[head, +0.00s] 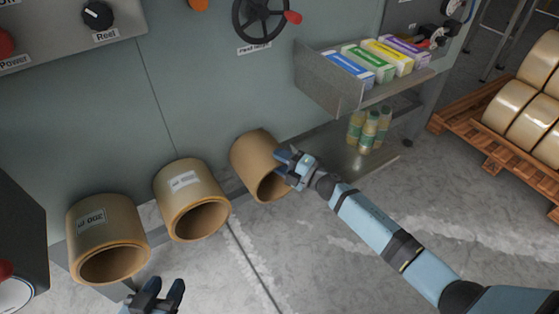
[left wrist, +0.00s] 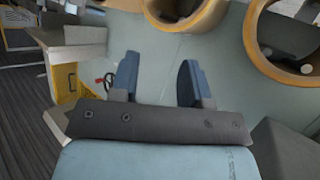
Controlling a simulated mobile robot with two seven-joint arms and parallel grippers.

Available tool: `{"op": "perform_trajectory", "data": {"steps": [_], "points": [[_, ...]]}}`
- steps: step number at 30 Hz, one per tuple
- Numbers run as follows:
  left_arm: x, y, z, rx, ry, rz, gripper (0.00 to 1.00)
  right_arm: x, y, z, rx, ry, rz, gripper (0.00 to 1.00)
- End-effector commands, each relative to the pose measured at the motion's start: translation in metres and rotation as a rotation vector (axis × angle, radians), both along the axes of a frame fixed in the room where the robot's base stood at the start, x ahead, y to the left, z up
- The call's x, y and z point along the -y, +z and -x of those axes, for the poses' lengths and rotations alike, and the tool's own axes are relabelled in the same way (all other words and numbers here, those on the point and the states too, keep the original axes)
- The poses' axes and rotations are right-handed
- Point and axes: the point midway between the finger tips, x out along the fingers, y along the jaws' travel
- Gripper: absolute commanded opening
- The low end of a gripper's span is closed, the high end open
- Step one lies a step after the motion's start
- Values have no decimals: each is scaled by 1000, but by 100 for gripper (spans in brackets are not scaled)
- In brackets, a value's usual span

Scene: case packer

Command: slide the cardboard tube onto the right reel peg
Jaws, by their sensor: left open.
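A plain brown cardboard tube (head: 252,152) is at the right end of a row against the grey machine front in the head view. Its open end faces down and toward me. My right gripper (head: 290,170) is at the right side of its front rim, touching or very close; its finger gap is hard to make out. No peg shows; the right reel peg may be hidden behind or inside the tube. My left gripper (head: 158,293) is open and empty at the bottom of the head view, below the rolls. Its spread fingers (left wrist: 158,82) also show in the left wrist view.
Two labelled rolls, left (head: 104,218) and middle (head: 188,180), sit on the machine left of the tube. A metal shelf (head: 345,97) with several coloured boxes juts out at right, with bottles (head: 368,130) below. A pallet (head: 490,150) of rolls stands far right.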

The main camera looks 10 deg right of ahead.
Motion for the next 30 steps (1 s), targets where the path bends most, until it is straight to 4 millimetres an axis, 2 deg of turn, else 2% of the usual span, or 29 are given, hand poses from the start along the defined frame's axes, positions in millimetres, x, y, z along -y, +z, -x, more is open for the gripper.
{"op": "perform_trajectory", "data": {"steps": [12,17,23,30], "points": [[0,1,-2,8,-1,4,43,1,-2,1,-2,-1,1,42],[0,4,0,-6,-1,-4,43,23,-4,22,-4,0,3,42],[-5,-13,11,-79,12,-28,43,58,-8,55,-4,-1,2,42],[-6,-13,10,-84,15,-35,43,89,-12,85,-2,-1,1,42]]}}
